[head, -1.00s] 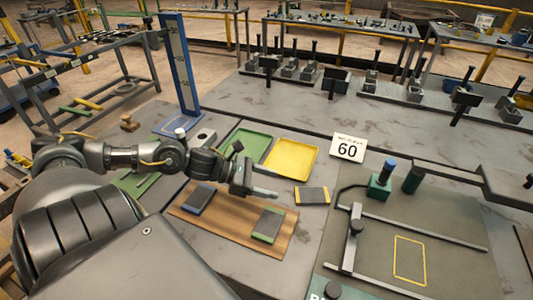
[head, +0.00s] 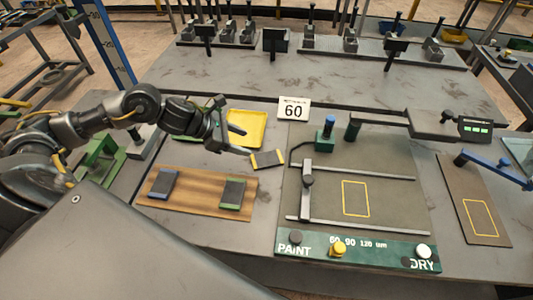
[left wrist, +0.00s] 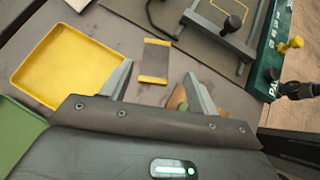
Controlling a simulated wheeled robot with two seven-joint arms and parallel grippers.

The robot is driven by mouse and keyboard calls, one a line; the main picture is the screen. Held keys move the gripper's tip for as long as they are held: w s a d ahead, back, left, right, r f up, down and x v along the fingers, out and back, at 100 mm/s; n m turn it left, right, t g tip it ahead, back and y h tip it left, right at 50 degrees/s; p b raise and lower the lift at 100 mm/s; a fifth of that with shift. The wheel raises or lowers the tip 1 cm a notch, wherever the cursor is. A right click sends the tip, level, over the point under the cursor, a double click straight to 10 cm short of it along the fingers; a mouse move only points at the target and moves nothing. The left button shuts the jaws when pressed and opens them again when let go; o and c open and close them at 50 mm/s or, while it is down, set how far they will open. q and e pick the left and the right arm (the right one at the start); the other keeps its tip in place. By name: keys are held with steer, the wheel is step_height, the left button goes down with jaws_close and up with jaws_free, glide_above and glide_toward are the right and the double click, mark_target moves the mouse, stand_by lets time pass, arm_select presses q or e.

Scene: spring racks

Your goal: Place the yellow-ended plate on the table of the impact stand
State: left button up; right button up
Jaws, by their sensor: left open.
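The yellow-ended plate (head: 267,159) is dark grey with a yellow band at each end. It lies flat on the grey bench, right of the wooden board. My left gripper (head: 235,136) is open and empty just left of it. In the left wrist view the plate (left wrist: 156,62) lies ahead between the two spread fingertips (left wrist: 159,72), with no visible grip. My right gripper is not in view.
A wooden board (head: 192,204) holds a blue-ended plate (head: 163,185) and a green-ended plate (head: 232,192). A yellow tray (head: 246,128) lies behind my gripper.

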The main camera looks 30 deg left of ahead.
mark_target(266, 158)
arm_select(q)
steer(key=shift+n+y, duration=0.3)
steer(key=shift+y, duration=0.2)
steer(key=f, duration=0.1)
steer(key=w+d+f+p, duration=0.1)
steer(key=f, duration=0.3)
steer(key=shift+w+d+f, duration=0.15)
steer(key=shift+w, duration=0.05)
steer(key=shift+w+d+f+p, duration=0.15)
steer(key=shift+d+f+p, duration=0.05)
steer(key=shift+f+p, duration=0.15)
steer(key=shift+w+d+f+p, duration=0.1)
steer(key=shift+w+d+p, duration=0.1)
steer(key=shift+p, duration=0.1)
steer(key=p+x, duration=0.1)
steer(key=x, duration=0.2)
steer(key=shift+d+f+p, duration=0.25)
steer(key=shift+f+p, duration=0.05)
steer(key=shift+p, duration=0.1)
steer(key=shift+w+d+f, duration=0.2)
steer(key=shift+w+f, duration=0.05)
steer(key=shift+f, duration=0.15)
steer(key=c, duration=0.4)
steer(key=shift+r, duration=0.1)
jaws_close()
